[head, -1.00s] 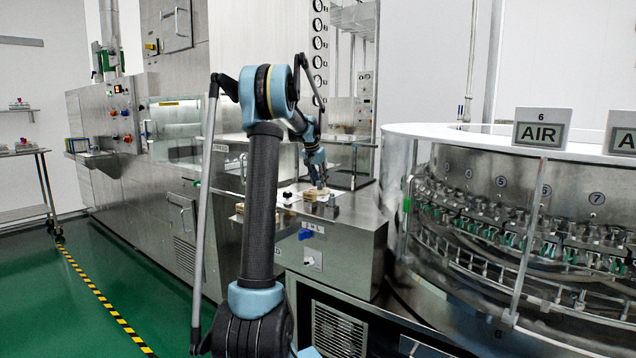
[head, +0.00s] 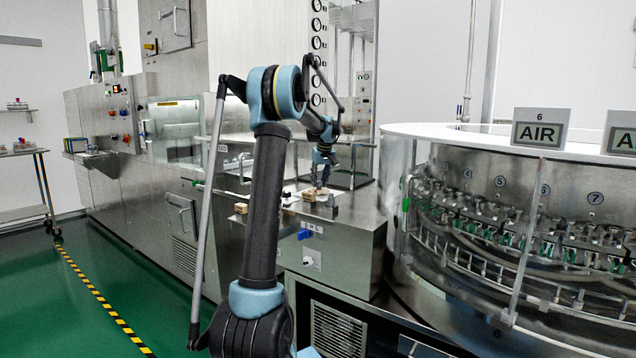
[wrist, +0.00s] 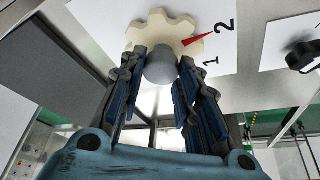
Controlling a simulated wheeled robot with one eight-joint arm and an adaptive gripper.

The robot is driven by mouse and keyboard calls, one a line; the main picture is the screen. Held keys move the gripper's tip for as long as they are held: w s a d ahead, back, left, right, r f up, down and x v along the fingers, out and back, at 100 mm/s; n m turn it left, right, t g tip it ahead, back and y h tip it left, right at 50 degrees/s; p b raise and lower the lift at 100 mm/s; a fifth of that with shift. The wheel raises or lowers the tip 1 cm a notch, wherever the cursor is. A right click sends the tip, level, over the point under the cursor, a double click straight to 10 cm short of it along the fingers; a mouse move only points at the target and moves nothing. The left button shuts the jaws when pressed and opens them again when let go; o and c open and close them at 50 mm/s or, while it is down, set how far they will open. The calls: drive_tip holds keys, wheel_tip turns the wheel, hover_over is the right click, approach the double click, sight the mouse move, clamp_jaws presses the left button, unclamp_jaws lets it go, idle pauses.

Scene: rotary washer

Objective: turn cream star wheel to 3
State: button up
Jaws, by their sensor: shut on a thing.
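The cream star wheel (wrist: 172,28) is at the top middle of the wrist view, on a white plate with a 1 and a 2 printed beside it. A grey round hub (wrist: 160,66) sits at its near side. My gripper (wrist: 160,75) has a finger on each side of the hub and is shut on the wheel. In the head view my gripper (head: 320,186) is down at the top of the steel cabinet; the wheel is too small there to make out surely.
A black knob (wrist: 302,57) on another white plate is at the right of the wrist view. The steel cabinet (head: 345,240) carries a blue knob (head: 304,234) on its front. The glass-walled rotary washer (head: 400,190) stands close on the right. Green floor is open at left.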

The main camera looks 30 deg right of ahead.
drive_tip(key=n+y, duration=0.1)
drive_tip(key=n, duration=0.2)
drive_tip(key=n+y, duration=0.1)
drive_tip(key=n, duration=0.2)
drive_tip(key=shift+w+d+n+y, duration=0.1)
drive_tip(key=shift+d+n+y, duration=0.05)
drive_tip(key=shift+n+y, duration=0.15)
idle(0.5)
drive_tip(key=o, duration=1)
drive_tip(key=shift+o, duration=0.2)
drive_tip(key=v, duration=1.2)
drive_tip(key=shift+w, duration=0.15)
